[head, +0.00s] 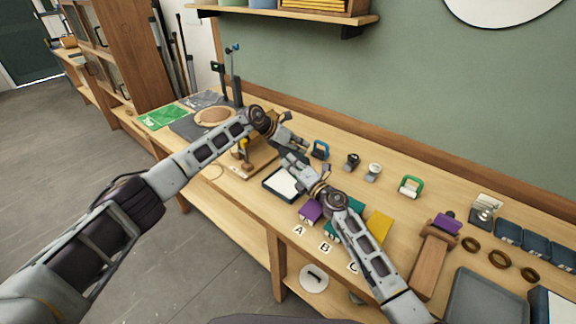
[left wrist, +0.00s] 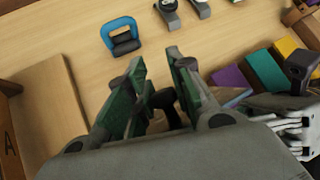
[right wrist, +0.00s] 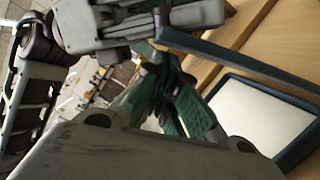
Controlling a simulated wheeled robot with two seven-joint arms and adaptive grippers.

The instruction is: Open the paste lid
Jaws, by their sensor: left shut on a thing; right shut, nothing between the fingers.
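A shallow dark-rimmed paste box (head: 268,186) with a pale inside lies on the bench, and its rim shows close up in the right wrist view (right wrist: 306,150). A dark blue edge (right wrist: 245,64), apparently the raised lid, runs above it from my left gripper. My left gripper (head: 303,146) is at the box's far side, shut on a dark knob-like part (left wrist: 164,99); the fingers hide much of it. My right gripper (head: 287,160) is shut and empty, just above the box. I cannot tell whether it touches the lid.
A blue-handled clamp (head: 320,149) stands behind the grippers. Purple (head: 311,210), teal and yellow (head: 379,225) blocks lie near the labelled cards. A wooden stand (head: 252,162) is left of the box. A grey tray (head: 485,298) is at the right.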

